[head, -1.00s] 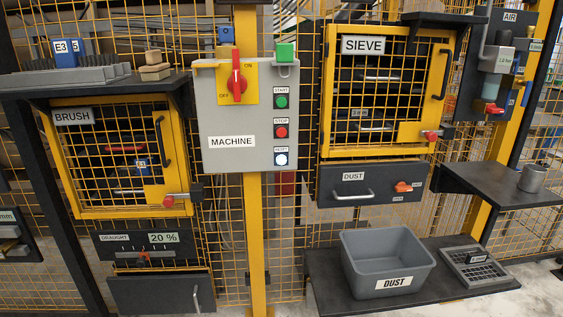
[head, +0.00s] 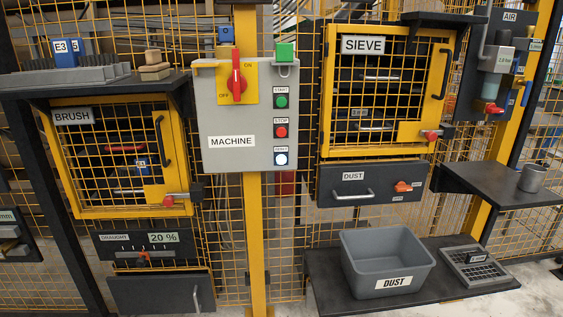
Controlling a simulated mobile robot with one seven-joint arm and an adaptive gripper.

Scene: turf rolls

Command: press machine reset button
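The grey machine control box (head: 225,120) is mounted on a yellow post in the middle of the head view and carries a MACHINE label. The reset button (head: 281,159) is the round white-blue one at the bottom of the button column on its right side. The red stop button (head: 280,132) is above it, and the green start button (head: 281,102) is at the top. A red rotary switch (head: 237,85) on a yellow plate points up. My gripper is not in view.
The BRUSH door (head: 70,165) is on the left and the SIEVE door (head: 328,95) on the right, both appearing shut. Below the sieve, a grey DUST bin (head: 388,268) stands on a dark shelf. A metal cup (head: 532,180) stands on the right shelf. The space before the box is clear.

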